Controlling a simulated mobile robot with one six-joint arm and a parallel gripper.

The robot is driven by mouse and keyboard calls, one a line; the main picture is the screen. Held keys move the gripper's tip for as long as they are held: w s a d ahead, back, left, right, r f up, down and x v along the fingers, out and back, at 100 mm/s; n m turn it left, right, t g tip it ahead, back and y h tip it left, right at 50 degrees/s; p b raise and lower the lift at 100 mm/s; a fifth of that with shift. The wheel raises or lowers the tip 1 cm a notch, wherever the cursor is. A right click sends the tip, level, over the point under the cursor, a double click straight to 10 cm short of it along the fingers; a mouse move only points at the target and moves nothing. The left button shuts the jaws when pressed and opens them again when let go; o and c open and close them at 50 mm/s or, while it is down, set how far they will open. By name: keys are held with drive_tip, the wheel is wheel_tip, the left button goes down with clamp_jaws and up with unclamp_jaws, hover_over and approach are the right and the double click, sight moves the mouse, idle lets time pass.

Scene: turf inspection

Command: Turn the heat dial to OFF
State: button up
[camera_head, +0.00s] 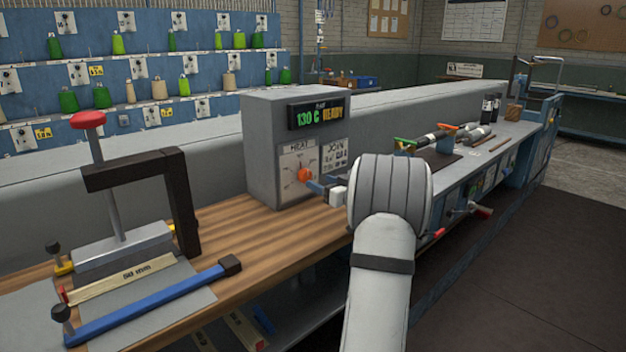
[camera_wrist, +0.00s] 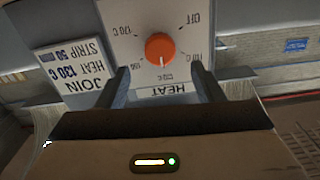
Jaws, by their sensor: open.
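The heat dial is an orange round knob (camera_wrist: 160,46) on a white panel marked HEAT, which appears upside down in the wrist view. Its pale pointer mark points down in that picture, towards the 130 C label; OFF is at upper right. In the head view the knob (camera_head: 304,175) sits on the front of a grey box (camera_head: 262,150) whose display (camera_head: 318,113) reads 130 C READY. My gripper (camera_wrist: 161,76) is open and empty, its two fingers spread either side of the panel's lower part, short of the knob. In the head view my gripper (camera_head: 322,187) is just right of the knob.
A JOIN card (camera_wrist: 72,72) is beside the dial panel. A press with a red knob (camera_head: 88,119) and a blue bar (camera_head: 150,305) stand on the wooden bench (camera_head: 270,230) at left. Tools lie on the bench farther right. Bare wood lies before the box.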

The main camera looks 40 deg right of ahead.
sight(308, 176)
drive_tip(key=w, duration=0.5)
drive_tip(key=shift+w+a, duration=0.25)
drive_tip(key=shift+w, duration=0.15)
drive_tip(key=shift+c, duration=0.4)
drive_tip(key=c, duration=0.9)
drive_tip(key=shift+d+r, duration=0.15)
